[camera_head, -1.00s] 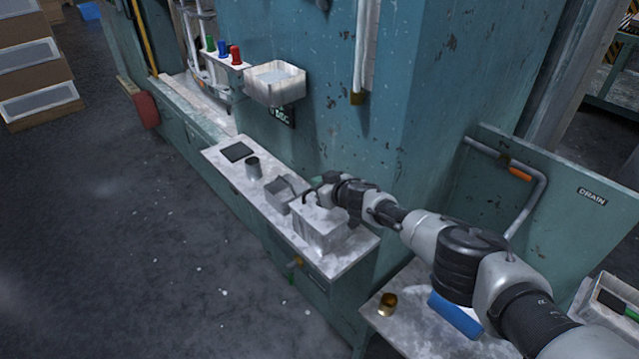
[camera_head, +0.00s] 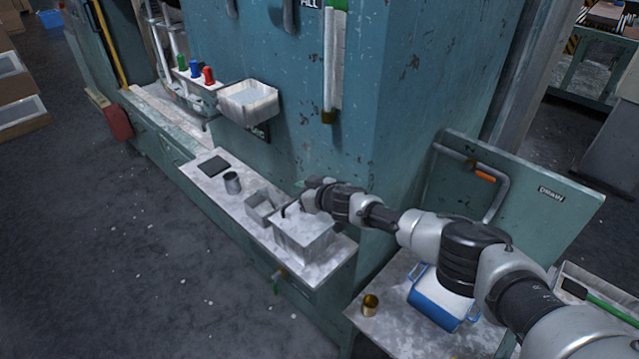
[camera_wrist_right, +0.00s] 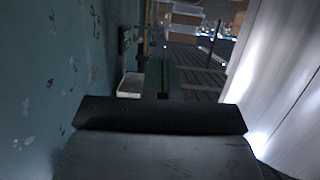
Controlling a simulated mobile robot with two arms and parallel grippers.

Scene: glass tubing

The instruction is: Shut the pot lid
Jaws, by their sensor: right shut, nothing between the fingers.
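A large grey metal box (camera_head: 303,240) stands on the ledge of the teal machine. It may be the pot, but I cannot tell for sure. A smaller grey box (camera_head: 264,208) with an open top stands just left of it. I cannot make out a separate lid. My right gripper (camera_head: 287,209) is shut and empty, over the top back-left edge of the large box. Whether it touches the box is unclear. In the right wrist view, a dark bar of my right gripper (camera_wrist_right: 160,117) fills the lower middle. My left gripper is out of view.
A metal cup (camera_head: 232,183) and a dark square plate (camera_head: 213,166) are farther left on the ledge. A white tray (camera_head: 248,104) juts from the wall above. A brass cup (camera_head: 370,304) and a blue-and-white container (camera_head: 441,297) stand on the bench at right.

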